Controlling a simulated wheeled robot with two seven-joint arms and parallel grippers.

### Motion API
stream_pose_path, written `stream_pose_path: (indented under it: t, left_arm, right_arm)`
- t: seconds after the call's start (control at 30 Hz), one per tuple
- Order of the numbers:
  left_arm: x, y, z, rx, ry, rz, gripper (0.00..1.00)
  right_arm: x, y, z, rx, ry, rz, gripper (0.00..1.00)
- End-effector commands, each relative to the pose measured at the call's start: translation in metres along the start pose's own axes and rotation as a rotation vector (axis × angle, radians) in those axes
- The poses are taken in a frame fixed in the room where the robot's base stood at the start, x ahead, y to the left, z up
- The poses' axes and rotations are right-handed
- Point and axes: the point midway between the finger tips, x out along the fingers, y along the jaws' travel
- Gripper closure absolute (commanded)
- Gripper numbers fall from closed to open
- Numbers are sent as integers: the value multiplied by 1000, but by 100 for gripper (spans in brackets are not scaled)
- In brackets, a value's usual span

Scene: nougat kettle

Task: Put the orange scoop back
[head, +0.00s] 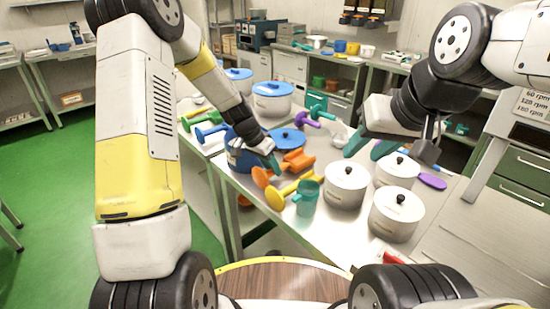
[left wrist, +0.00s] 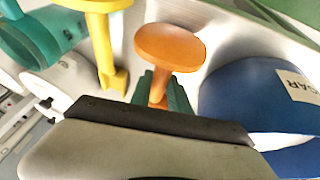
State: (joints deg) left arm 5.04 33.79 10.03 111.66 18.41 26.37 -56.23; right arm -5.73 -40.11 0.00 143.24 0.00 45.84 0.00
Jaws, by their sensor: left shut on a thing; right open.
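The orange scoop (head: 261,177) lies over the metal table beside the blue container. My left gripper (head: 274,164) is shut on its narrow handle. In the left wrist view the scoop's round orange end (left wrist: 170,46) sticks out beyond my teal fingertips (left wrist: 160,92). The gripper hides part of the handle, and I cannot tell whether the scoop touches the table. The blue container (head: 236,158) stands just left of the gripper; in the left wrist view it (left wrist: 250,100) is at the right with a partly readable label. My right gripper (head: 370,147) is open and empty above the table, behind the white pots.
Several white lidded pots (head: 346,184) fill the right side. A blue lid (head: 287,138) lies behind; green and purple tools (head: 307,118) are further back.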

Motion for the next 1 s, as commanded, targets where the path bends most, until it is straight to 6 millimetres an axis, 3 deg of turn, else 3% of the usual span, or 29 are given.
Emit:
stream_pose_path:
  t: [0.37, 0.4, 0.5, 0.83, 1.0]
  left_arm:
    - [6, -1, 2, -1, 1, 0, 100]
    - [6, -1, 2, 0, 1, -1, 70]
    - [6, -1, 2, -1, 1, -1, 56]
    - [3, -1, 1, 0, 1, -1, 56]
    - [-18, -2, 1, 0, 4, -4, 56]
  right_arm:
    - [0, 0, 0, 0, 0, 0, 60]
    - [0, 0, 0, 0, 0, 0, 60]
    - [0, 0, 0, 0, 0, 0, 60]
    - [0, 0, 0, 0, 0, 0, 60]
    - [0, 0, 0, 0, 0, 0, 60]
